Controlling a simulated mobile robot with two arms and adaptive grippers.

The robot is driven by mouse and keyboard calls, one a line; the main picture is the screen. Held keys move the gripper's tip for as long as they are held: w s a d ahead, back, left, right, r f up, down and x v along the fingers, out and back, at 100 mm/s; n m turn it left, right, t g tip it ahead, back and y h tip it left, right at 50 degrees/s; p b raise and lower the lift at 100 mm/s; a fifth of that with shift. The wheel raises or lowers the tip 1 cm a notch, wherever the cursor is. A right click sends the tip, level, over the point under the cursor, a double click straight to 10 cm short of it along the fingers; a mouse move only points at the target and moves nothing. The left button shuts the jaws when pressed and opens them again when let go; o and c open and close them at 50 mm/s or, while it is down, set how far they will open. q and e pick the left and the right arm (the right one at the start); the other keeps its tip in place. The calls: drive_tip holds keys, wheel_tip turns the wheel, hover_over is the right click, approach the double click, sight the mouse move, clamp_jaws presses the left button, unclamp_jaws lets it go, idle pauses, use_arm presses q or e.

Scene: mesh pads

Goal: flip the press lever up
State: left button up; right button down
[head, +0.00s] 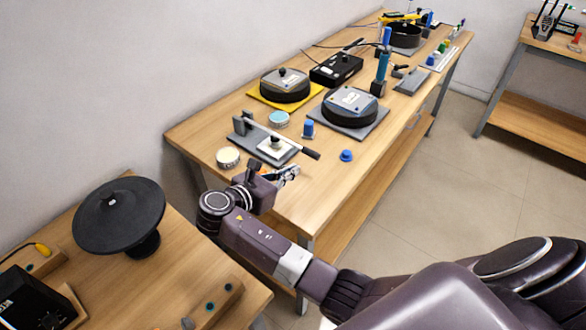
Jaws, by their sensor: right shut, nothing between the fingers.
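The press (249,136) stands near the front of the long wooden table, with a grey base and a small upright at its left end. Its lever (293,145) runs low from the upright toward the right and ends in a black handle (311,154) past the base. A white pad with a dark knob (275,141) sits on the base beside the lever. My right gripper (292,172) is shut and empty, in front of the press and a little below the handle in the picture. It appears apart from the lever. My left gripper is out of view.
A cream round tin (228,157) stands left of my right gripper. A blue knob (346,155) and a blue cup-like piece (308,129) are near the handle. Round black pads (349,117) are farther back. The table's front right corner is clear.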

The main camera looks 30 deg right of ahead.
drive_tip(key=x, duration=0.7)
drive_tip(key=shift+w+d+f+p, duration=0.1)
drive_tip(key=shift+d+f+p, duration=0.05)
drive_tip(key=shift+d+p, duration=0.2)
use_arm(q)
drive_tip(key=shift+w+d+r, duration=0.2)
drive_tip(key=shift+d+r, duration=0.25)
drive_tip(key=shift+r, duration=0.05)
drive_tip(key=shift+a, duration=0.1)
